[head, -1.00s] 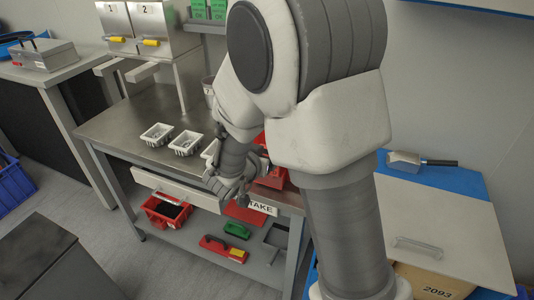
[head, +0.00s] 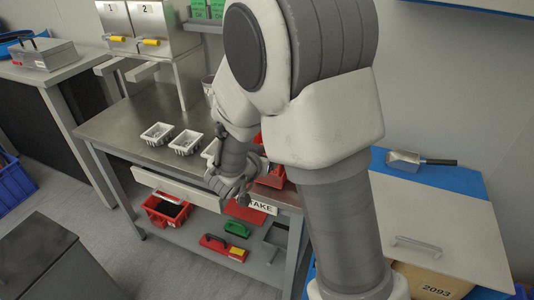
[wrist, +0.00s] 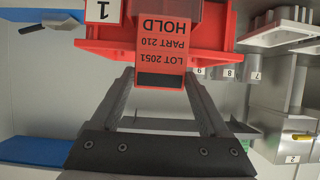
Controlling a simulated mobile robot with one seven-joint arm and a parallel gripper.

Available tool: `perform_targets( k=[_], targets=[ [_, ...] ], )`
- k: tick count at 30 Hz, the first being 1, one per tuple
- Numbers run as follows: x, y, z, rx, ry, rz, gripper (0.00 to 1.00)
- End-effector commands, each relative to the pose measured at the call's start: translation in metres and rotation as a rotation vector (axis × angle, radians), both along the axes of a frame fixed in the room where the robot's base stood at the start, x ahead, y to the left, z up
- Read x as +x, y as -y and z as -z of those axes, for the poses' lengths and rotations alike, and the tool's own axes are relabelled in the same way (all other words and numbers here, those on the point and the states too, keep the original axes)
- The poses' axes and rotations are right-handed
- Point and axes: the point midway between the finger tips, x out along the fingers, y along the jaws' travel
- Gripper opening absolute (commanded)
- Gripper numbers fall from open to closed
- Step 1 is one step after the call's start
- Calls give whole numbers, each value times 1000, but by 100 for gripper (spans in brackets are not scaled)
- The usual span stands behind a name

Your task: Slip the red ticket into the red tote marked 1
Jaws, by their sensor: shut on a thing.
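The red ticket (wrist: 161,62), printed LOT 2051, PART 210, HOLD, is upside down in the wrist view. My gripper (wrist: 158,86) is shut on its dark-striped end, and the printed part sticks out past the fingertips. The red tote (wrist: 225,32) with a white label 1 (wrist: 103,12) is just beyond, and the ticket overlaps its front in this view. I cannot tell whether they touch. In the head view the tote (head: 271,178) is at the bench's right end, partly hidden by my arm. My gripper (head: 240,188) is at the front edge there.
White trays (head: 185,143) stand on the metal bench (head: 125,130). A bench label (head: 262,207) is partly covered. A red bin (head: 166,211), a green block (head: 237,229) and a red tool (head: 222,247) are on the lower shelf. A cabinet (head: 435,215) stands at right.

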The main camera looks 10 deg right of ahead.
Motion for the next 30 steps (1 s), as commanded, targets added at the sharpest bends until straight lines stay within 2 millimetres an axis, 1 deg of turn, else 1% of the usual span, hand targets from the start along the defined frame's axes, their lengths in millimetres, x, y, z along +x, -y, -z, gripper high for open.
perform_targets(
  k=[17,30],
  targets=[
    [0,0,1,-1,-1,0,39],
    [0,0,11,-1,0,0,39]
  ],
)
